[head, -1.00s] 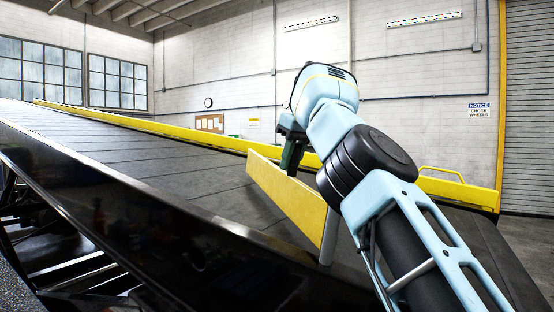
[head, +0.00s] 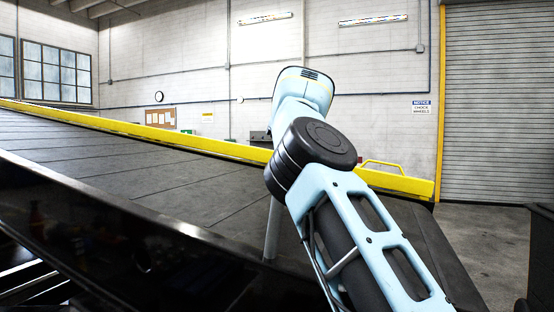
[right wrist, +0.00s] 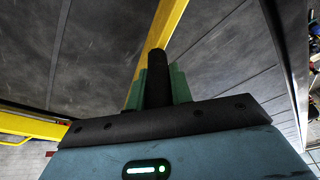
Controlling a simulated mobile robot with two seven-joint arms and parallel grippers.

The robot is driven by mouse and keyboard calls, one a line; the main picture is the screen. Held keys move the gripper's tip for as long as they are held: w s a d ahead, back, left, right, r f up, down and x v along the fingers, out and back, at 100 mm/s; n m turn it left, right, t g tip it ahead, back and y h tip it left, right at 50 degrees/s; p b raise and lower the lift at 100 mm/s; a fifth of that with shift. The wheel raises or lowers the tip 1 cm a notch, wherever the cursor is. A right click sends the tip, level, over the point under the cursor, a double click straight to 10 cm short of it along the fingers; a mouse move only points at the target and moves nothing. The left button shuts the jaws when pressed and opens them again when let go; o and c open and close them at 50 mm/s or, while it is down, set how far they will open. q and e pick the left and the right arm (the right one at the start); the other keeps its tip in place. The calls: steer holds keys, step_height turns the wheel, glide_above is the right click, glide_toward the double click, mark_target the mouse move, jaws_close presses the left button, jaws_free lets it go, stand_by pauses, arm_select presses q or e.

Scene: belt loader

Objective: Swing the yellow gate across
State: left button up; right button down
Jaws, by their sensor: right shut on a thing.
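The yellow gate (right wrist: 167,24) shows in the right wrist view as a yellow bar running up from between my fingers over the grey belt. A dark upright handle (right wrist: 158,72) stands at its near end. My right gripper (right wrist: 160,86) has its green fingers shut around this handle. In the head view my right arm hides the gate and my right gripper. A grey post (head: 271,230) stands at the belt's near edge, partly behind my arm. My left gripper is in neither view.
The dark sloping belt (head: 150,165) is clear of loads where it shows. A yellow rail (head: 200,143) runs along its far side, with a yellow hoop (head: 382,164) near its right end. A roller door (head: 490,100) and open floor lie to the right.

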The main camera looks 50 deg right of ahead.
stand_by(0.3)
steer(key=c, duration=1.3)
jaws_free()
steer(key=shift+s, duration=0.1)
steer(key=shift+o, duration=0.2)
